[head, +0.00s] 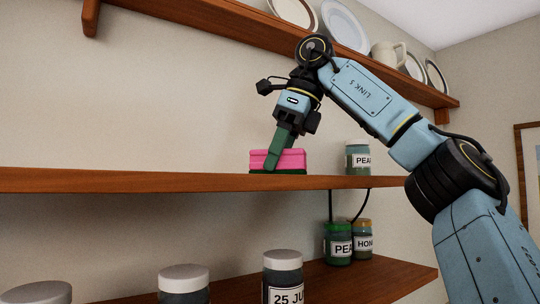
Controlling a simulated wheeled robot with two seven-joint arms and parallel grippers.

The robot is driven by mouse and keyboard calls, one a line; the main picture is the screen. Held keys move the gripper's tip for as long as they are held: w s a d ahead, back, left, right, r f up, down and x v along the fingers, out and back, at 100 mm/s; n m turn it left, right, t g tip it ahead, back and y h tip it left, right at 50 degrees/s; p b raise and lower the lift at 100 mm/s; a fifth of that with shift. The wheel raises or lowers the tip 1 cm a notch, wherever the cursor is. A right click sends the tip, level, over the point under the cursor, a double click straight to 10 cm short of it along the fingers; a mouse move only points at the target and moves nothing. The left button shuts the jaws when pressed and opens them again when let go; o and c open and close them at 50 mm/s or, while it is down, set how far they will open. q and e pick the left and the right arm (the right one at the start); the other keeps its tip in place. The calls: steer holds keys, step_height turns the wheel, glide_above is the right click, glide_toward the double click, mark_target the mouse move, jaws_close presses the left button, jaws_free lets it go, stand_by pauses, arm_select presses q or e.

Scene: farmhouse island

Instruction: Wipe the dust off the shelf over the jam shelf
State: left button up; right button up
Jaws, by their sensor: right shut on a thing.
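The wooden shelf (120,181) runs across the middle of the head view, above a lower shelf (345,285) with jars. My right gripper (279,156) points down and is shut on a pink sponge (292,158) with a dark green underside. The sponge sits at the shelf's front edge and appears to touch its top. I see the shelf almost edge-on, so its top surface and any dust on it are hidden. My left gripper is not in view.
A jar labelled PEA (358,161) stands on the same shelf, right of the sponge. Jars labelled PEA (338,246) and HON (363,244) and other jars (283,278) stand lower. An upper shelf (225,24) holds plates (343,26) and a mug (388,54) above my arm.

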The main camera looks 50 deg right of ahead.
mark_target(255, 153)
steer(key=shift+s+d, duration=0.15)
steer(key=shift+d, duration=0.55)
steer(key=shift+s+d, duration=0.15)
steer(key=shift+d, duration=0.55)
steer(key=shift+a+f, duration=0.15)
steer(key=shift+w+a, duration=0.1)
steer(key=shift+a, duration=0.45)
steer(key=shift+w+a+r+b, duration=0.15)
steer(key=shift+w+a, duration=0.1)
steer(key=shift+a, duration=0.75)
steer(key=shift+w+a+b, duration=0.1)
steer(key=shift+w+a, duration=0.2)
steer(key=shift+a, duration=0.7)
steer(key=shift+w+a+r+b, duration=0.15)
steer(key=shift+w+a, duration=0.1)
steer(key=shift+a, duration=0.75)
steer(key=shift+w+a+f, duration=0.1)
steer(key=shift+w+a, duration=0.1)
steer(key=shift+a, duration=0.75)
steer(key=shift+w+a+f, duration=0.1)
steer(key=shift+w+a, duration=0.1)
steer(key=shift+a, duration=0.7)
steer(key=shift+w+a, duration=0.25)
steer(key=shift+a, duration=0.85)
steer(key=shift+w+a, duration=0.3)
steer(key=shift+a, duration=0.8)
steer(key=shift+w+a, duration=0.25)
steer(key=shift+a, duration=0.85)
